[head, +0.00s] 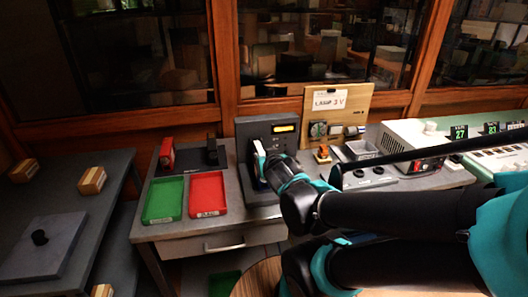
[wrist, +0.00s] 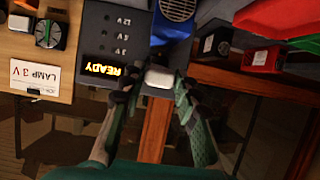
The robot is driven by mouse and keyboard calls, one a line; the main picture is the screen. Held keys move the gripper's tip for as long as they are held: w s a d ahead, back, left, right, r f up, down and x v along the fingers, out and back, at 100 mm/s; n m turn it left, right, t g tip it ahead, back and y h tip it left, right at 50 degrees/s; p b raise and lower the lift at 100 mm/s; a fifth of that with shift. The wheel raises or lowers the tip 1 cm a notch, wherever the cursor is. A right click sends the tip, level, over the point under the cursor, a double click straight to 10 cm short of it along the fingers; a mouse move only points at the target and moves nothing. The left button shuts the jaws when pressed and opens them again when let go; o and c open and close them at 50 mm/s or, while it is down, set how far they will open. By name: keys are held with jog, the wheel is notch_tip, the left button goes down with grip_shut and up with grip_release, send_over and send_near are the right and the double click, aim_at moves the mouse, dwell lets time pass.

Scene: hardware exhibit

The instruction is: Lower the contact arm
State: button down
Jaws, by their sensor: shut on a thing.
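A dark tester box (head: 282,131) with a lit yellow display stands at the back of the middle bench. It also shows in the wrist view (wrist: 128,40), where the display reads READY beside voltage labels. My gripper (head: 262,167) is at the front of this box. In the wrist view my gripper (wrist: 158,88) has its two fingers on either side of a pale block (wrist: 160,76), shut on it. The block appears to be the handle of the contact arm. The rest of the contact arm is hidden or too dark to make out.
A green tray (head: 163,200) and a red tray (head: 207,195) lie left of the box. A red item (head: 167,153) stands behind them. A wooden LAMP 3 V board (head: 338,112) and a pale instrument (head: 413,143) stand to the right.

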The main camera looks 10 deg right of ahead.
jog(key=shift+s+f, duration=0.15)
jog(key=shift+f, duration=0.45)
jog(key=c, duration=1.1)
grip_release()
jog(key=shift+r, duration=0.1)
jog(key=shift+r, duration=4.9)
